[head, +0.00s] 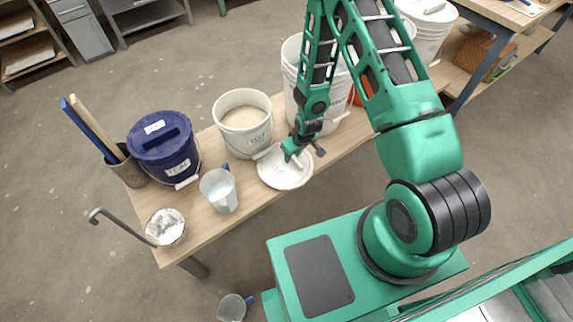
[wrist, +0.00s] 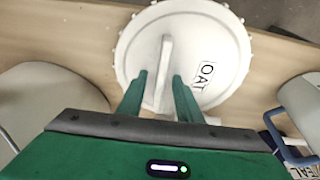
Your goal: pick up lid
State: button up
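The lid is a white round disc with a ribbed rim, a raised bar handle and a label reading "OAT". It lies flat on the wooden bench in the head view (head: 284,179) and fills the middle of the wrist view (wrist: 219,38). My gripper (head: 291,158) is low over the lid. In the wrist view my gripper's fingers (wrist: 160,85) are apart, one on each side of the bar handle (wrist: 165,60), with a gap showing on both sides. The fingertips' height above the lid is hard to tell.
An open bucket of cream glaze (head: 244,117) stands just behind the lid. A clear jug (head: 219,190) and a dark blue lidded bucket (head: 164,150) stand left. Tall white buckets (head: 290,78) stand behind my arm. The bench's front edge is close to the lid.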

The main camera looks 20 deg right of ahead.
grip_shut()
dwell(0.3)
